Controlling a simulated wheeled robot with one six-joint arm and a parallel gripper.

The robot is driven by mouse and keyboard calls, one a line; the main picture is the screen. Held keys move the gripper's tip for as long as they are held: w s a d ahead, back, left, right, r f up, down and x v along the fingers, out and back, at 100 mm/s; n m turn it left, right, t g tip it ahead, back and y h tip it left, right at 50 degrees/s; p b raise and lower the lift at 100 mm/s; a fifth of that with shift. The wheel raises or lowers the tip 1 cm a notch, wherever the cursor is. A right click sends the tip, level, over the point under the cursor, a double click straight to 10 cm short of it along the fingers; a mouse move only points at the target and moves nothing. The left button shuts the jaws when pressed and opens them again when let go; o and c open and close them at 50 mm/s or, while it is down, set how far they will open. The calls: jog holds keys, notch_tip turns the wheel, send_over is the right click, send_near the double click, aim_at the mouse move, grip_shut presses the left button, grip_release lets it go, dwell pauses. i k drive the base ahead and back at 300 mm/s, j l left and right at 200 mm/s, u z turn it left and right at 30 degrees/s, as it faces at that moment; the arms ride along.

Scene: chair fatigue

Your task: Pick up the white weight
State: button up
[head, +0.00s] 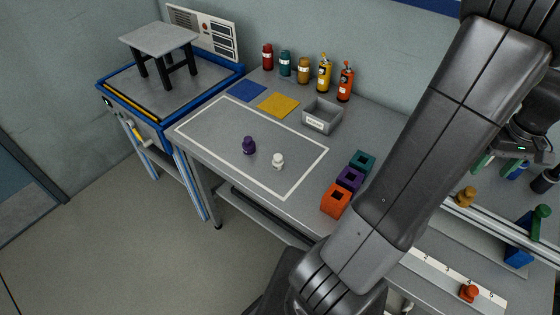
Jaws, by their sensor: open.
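The white weight (278,161) stands upright on the grey table, inside the white-outlined rectangle (222,111). A purple weight (249,145) stands just to its left and slightly behind, apart from it. My arm rises through the right half of the head view. My gripper (485,163) seems to show only in part at the far right, behind the arm, well away from the white weight. Its fingers are small and partly hidden, and nothing is visibly held.
Orange (335,201), purple (349,180) and teal (363,161) open blocks stand right of the rectangle. A grey bin (322,116) stands behind. Several bottles line the wall, including a red one (267,57). A small stool (159,50) stands on the blue-framed bench (110,88). The rectangle is mostly clear.

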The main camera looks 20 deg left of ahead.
aim_at(278, 161)
jog(key=j+u, duration=0.2)
jog(key=j, duration=0.4)
jog(key=i+j+u, duration=0.2)
jog(key=j, duration=0.4)
jog(key=j+u, duration=0.2)
jog(key=j, duration=0.45)
